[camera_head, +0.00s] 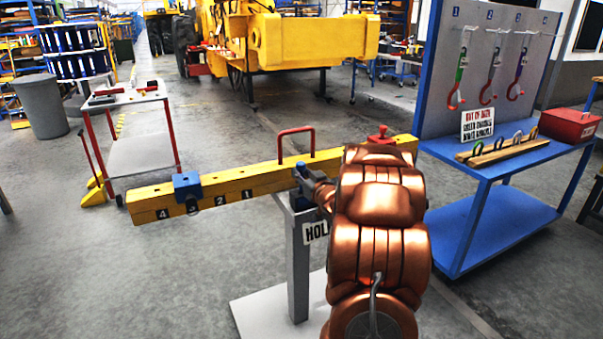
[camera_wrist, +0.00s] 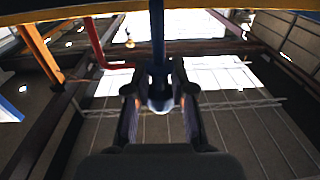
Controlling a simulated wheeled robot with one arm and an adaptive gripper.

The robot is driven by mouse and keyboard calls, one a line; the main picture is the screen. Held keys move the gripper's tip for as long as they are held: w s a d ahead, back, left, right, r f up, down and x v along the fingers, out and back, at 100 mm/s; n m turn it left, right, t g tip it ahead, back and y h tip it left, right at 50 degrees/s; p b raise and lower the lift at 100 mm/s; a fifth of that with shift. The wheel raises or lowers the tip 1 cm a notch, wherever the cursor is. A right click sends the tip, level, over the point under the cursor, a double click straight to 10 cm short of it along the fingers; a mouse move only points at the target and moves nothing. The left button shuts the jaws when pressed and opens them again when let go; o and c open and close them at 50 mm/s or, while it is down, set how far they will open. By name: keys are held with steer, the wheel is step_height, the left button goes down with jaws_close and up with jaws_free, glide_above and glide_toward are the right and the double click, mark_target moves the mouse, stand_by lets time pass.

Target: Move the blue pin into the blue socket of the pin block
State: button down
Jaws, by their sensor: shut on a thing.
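My gripper (camera_head: 303,180) is at the front face of the yellow numbered beam, at the end of my copper-coloured arm. In the wrist view, the fingers of my gripper (camera_wrist: 160,92) are shut around the lower end of an upright blue rod (camera_wrist: 157,35), which I take as the blue pin. Its upper part runs up to the picture's top edge. A blue block (camera_head: 187,184) sits around the beam near number 3. No pin block with a blue socket can be clearly made out.
A blue hook rack (camera_head: 485,160) stands right, a tool cart (camera_head: 140,140) left. Floor at front left is clear.

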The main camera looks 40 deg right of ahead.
steer(key=shift+f+b, duration=1.1)
steer(key=shift+f, duration=1.15)
steer(key=shift+f, duration=0.1)
steer(key=c, duration=0.9)
jaws_free()
steer(key=shift+s, duration=0.1)
steer(key=v, duration=1.1)
steer(key=shift+s+a, duration=0.15)
steer(key=shift+s, duration=0.25)
